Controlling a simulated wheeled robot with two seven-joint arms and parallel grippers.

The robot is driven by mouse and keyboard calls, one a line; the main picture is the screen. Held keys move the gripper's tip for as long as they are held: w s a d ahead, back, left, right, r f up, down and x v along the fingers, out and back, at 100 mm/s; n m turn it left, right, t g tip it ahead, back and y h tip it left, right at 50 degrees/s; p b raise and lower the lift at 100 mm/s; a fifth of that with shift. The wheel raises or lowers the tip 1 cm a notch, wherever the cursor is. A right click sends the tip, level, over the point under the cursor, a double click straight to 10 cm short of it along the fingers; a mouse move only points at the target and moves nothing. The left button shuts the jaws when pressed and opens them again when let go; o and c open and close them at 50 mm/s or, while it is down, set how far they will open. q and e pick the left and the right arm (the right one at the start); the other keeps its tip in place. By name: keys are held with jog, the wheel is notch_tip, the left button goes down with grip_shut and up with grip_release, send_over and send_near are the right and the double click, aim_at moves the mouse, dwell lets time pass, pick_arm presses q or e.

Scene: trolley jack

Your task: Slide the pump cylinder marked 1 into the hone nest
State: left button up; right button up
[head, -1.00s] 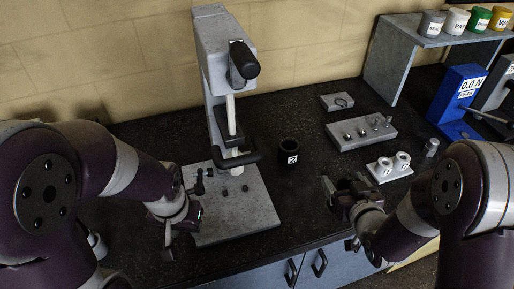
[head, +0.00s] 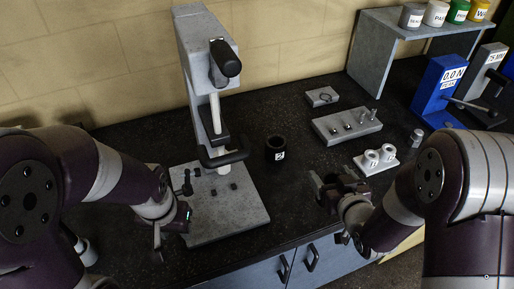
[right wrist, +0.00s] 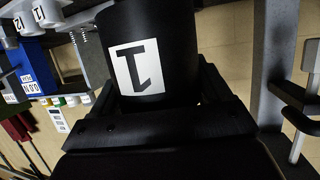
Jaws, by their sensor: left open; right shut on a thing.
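The pump cylinder marked 1 (right wrist: 150,55) is black with a white label and fills the right wrist view. My right gripper (head: 335,184) is shut on it, above the counter near the front edge; in the head view the cylinder is hard to tell from the dark fingers. My left gripper (head: 165,232) is open and empty at the left front of a grey base plate (head: 228,222). A grey upright machine (head: 195,65) with a black handle and pale rod stands over that plate. I cannot tell for certain which part is the hone nest; a black yoke (head: 226,158) sits under the rod.
A black cylinder marked 2 (head: 276,149) stands right of the machine. Behind my right gripper are a white holder (head: 365,168) with two pale cups and a grey block (head: 330,127) with small metal parts. A blue gauge (head: 437,92) and a shelf (head: 385,20) with tins stand at right.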

jog(key=s+a+f+n+g+y, duration=0.1)
jog(key=s+a+f+n+y, duration=0.1)
jog(key=a, duration=0.5)
jog(key=s+a+f+n+g+y, duration=0.1)
jog(key=s+a+f+n+y, duration=0.1)
jog(key=a, duration=0.6)
jog(key=s+a+f+n+g+y+b, duration=0.1)
jog(key=s+a+f+n+y, duration=0.1)
jog(key=a, duration=0.5)
jog(key=shift+s+a+f+g+y, duration=0.15)
jog(key=shift+s+f+y, duration=0.15)
jog(key=shift+s, duration=0.35)
jog(key=shift+s+f+g+y, duration=0.2)
jog(key=shift+s+f, duration=0.2)
jog(key=shift+s, duration=0.25)
jog(key=shift+w+a, duration=0.1)
jog(key=shift+w, duration=0.05)
pick_arm(q)
jog(key=shift+f, duration=0.65)
pick_arm(e)
jog(key=shift+w+r, duration=0.2)
jog(key=shift+w, duration=0.25)
pick_arm(q)
jog(key=shift+f, duration=0.1)
jog(key=shift+f+b, duration=2.2)
jog(key=shift+b, duration=0.2)
pick_arm(e)
send_over(224, 196)
jog(key=shift+f, duration=0.8)
